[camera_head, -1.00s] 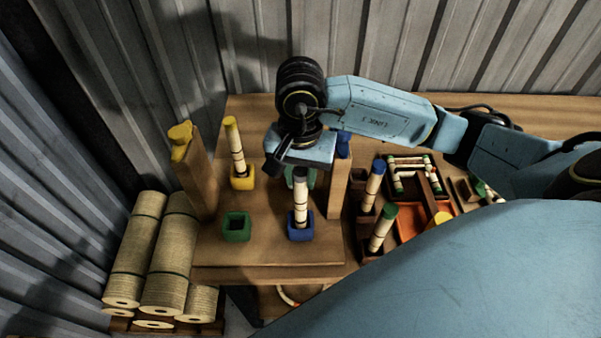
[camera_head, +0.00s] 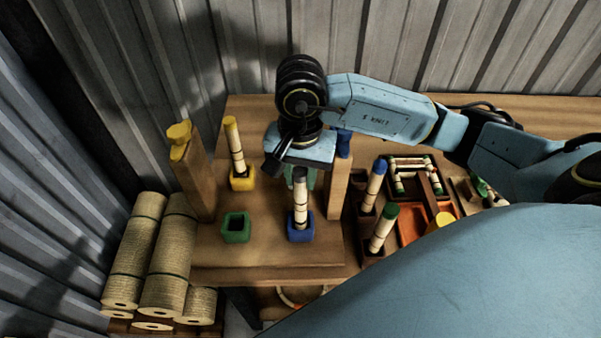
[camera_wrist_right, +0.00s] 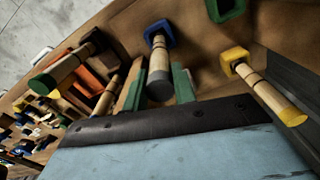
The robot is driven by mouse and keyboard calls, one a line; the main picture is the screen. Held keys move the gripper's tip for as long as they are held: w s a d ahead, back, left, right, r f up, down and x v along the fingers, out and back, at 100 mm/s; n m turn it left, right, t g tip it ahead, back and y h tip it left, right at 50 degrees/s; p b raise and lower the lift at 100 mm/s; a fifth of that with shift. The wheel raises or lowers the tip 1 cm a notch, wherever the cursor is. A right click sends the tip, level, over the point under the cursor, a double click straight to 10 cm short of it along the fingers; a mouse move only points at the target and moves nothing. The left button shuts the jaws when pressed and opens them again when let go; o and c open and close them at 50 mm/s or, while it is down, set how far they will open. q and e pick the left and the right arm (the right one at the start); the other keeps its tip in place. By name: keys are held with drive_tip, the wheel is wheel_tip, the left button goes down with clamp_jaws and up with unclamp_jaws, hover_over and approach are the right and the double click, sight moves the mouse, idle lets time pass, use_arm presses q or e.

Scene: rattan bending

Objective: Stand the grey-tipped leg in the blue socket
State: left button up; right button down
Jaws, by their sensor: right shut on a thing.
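The grey-tipped leg (camera_head: 301,206) is pale with dark bands and stands nearly upright at the blue socket (camera_head: 301,236). Its lower end looks to be inside the socket, but the depth cannot be told. In the right wrist view the leg (camera_wrist_right: 159,62) runs from its grey tip to the blue socket (camera_wrist_right: 157,30). My right gripper (camera_head: 299,180) is shut on the leg's upper part, largely hidden under the wrist in the head view. Its green fingers (camera_wrist_right: 160,78) lie either side of the leg in the wrist view. My left gripper is out of view.
A yellow-tipped leg (camera_head: 235,146) stands in the yellow socket (camera_head: 242,180). The green socket (camera_head: 236,227) is empty. Wooden posts (camera_head: 193,178) rise on both sides of the board. Blue-tipped (camera_head: 373,184) and green-tipped (camera_head: 382,230) legs stand in holders at right.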

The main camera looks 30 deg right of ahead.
drive_tip(key=shift+f+b, duration=0.3)
drive_tip(key=shift+b, duration=0.2)
drive_tip(key=c, duration=1.1)
unclamp_jaws()
drive_tip(key=shift+o, duration=0.2)
drive_tip(key=shift+r, duration=0.15)
drive_tip(key=shift+r+p, duration=2.1)
drive_tip(key=shift+r, duration=2.3)
